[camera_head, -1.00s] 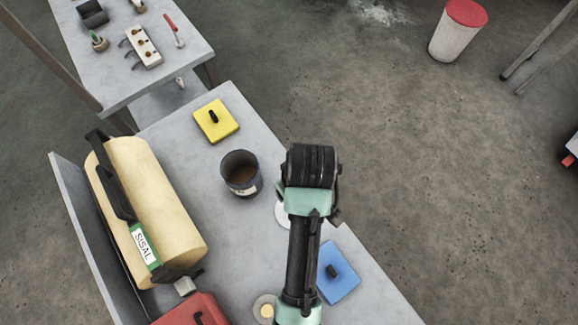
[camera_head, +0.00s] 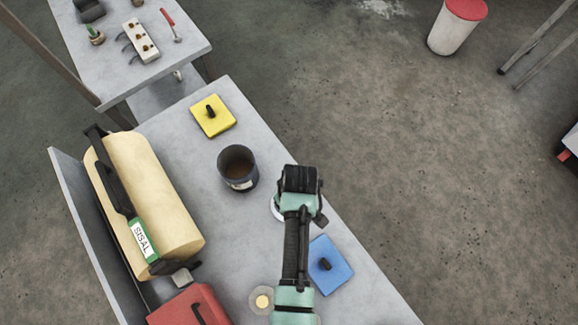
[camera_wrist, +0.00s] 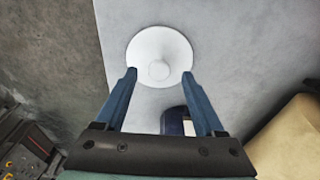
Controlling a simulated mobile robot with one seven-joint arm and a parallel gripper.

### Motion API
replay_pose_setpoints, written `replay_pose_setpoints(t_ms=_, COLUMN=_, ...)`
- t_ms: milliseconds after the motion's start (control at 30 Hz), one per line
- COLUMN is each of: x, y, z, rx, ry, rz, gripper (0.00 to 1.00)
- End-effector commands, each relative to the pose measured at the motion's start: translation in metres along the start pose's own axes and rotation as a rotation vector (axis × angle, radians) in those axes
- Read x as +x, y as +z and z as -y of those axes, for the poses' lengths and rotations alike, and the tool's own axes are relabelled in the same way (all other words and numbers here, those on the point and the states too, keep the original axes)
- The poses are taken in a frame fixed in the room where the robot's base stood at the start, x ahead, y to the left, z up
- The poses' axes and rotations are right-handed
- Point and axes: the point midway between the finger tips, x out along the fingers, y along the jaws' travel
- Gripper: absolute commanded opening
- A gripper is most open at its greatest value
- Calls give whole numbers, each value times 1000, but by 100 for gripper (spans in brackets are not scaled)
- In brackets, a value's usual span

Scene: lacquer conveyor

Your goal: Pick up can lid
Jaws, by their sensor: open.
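The can lid, a white round disc with a small raised knob, lies on the grey table in the wrist view (camera_wrist: 160,48). In the head view only its left edge (camera_head: 276,208) shows beside my arm. My gripper (camera_wrist: 160,76) is open, its two blue fingers apart and nothing between them. The fingertips appear over the near part of the lid, one on each side of the knob; the exact height above it is unclear. A dark open can (camera_head: 238,168) with brown contents stands to the left; part of it shows between the fingers in the wrist view (camera_wrist: 176,122).
A yellow square lid (camera_head: 213,117) lies behind the can and a blue one (camera_head: 330,268) lies right of my arm. A large sisal roll (camera_head: 155,195), a red box (camera_head: 190,308) and a small pale disc (camera_head: 261,300) occupy the left and front. The table's right edge is close.

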Motion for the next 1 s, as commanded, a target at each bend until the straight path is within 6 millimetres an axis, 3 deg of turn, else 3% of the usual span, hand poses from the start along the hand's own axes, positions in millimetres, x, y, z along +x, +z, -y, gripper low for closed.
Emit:
replay_pose_setpoints(t_ms=167, x=16, y=0, z=0, rx=0, ry=0, rz=0, gripper=71)
replay_pose_setpoints(t_ms=433, x=18, y=0, z=0, rx=0, ry=1, rz=-1, gripper=71)
replay_pose_setpoints(t_ms=833, x=18, y=0, z=0, rx=0, ry=1, rz=-1, gripper=1)
replay_pose_setpoints(t_ms=1000, x=18, y=0, z=0, rx=0, ry=1, rz=-1, gripper=0)
